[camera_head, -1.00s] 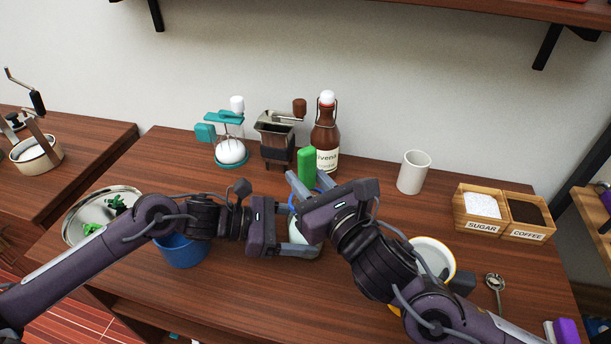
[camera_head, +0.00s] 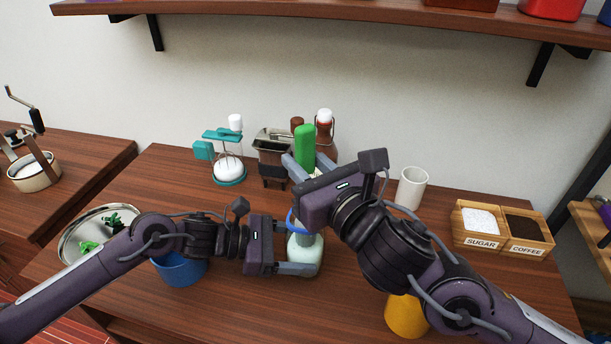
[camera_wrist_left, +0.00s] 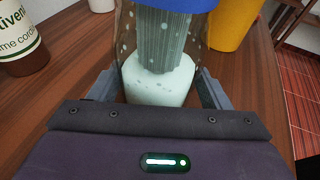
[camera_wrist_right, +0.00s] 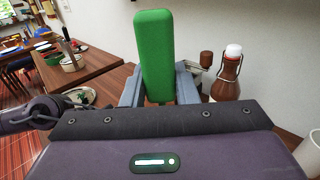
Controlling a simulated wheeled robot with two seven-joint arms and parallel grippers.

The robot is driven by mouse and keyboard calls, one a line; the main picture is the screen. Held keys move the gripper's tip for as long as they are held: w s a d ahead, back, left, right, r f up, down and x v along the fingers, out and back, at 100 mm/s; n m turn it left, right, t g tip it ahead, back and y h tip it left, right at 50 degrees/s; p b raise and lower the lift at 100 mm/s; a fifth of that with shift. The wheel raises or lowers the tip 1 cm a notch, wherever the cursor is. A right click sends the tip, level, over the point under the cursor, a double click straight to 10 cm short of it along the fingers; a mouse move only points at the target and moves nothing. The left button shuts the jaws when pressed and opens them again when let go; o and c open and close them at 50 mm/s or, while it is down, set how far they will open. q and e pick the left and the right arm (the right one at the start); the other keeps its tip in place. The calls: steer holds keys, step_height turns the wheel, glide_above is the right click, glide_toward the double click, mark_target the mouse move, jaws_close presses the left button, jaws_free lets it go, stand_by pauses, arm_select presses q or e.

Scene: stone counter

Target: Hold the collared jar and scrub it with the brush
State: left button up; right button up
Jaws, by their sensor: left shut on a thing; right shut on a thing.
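The collared jar (camera_head: 304,258) stands upright on the counter, see-through with a blue collar (camera_head: 291,222). In the left wrist view, its pale green lower part (camera_wrist_left: 160,85) and small light specks show. My left gripper (camera_head: 306,250) is shut around the jar's body, a finger on each side. The brush has a green handle (camera_head: 305,145), and my right gripper (camera_head: 304,172) is shut on it above the jar. The handle also stands between the fingers in the right wrist view (camera_wrist_right: 155,55). The grey bristles (camera_wrist_left: 165,40) are inside the jar, above its base. My right gripper partly hides the collar.
A blue bowl (camera_head: 180,268) and a metal plate (camera_head: 75,243) are left of the jar. A grinder (camera_head: 272,150), a brown bottle (camera_head: 325,135) and a teal-topped device (camera_head: 226,165) stand behind. A yellow mug (camera_head: 406,316) is under my right arm. A white cup (camera_head: 411,187) stands right.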

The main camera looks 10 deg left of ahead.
steer(key=shift+r, duration=6.75)
arm_select(q)
steer(key=o, duration=1)
steer(key=shift+a, duration=0.1)
steer(key=v, duration=0.8)
steer(key=shift+s+a, duration=0.15)
steer(key=shift+a, duration=0.05)
steer(key=shift+v, duration=1.2)
steer(key=shift+s+a+r, duration=0.1)
steer(key=shift+a+r, duration=0.1)
steer(key=shift+a, duration=0.15)
steer(key=shift+r, duration=0.1)
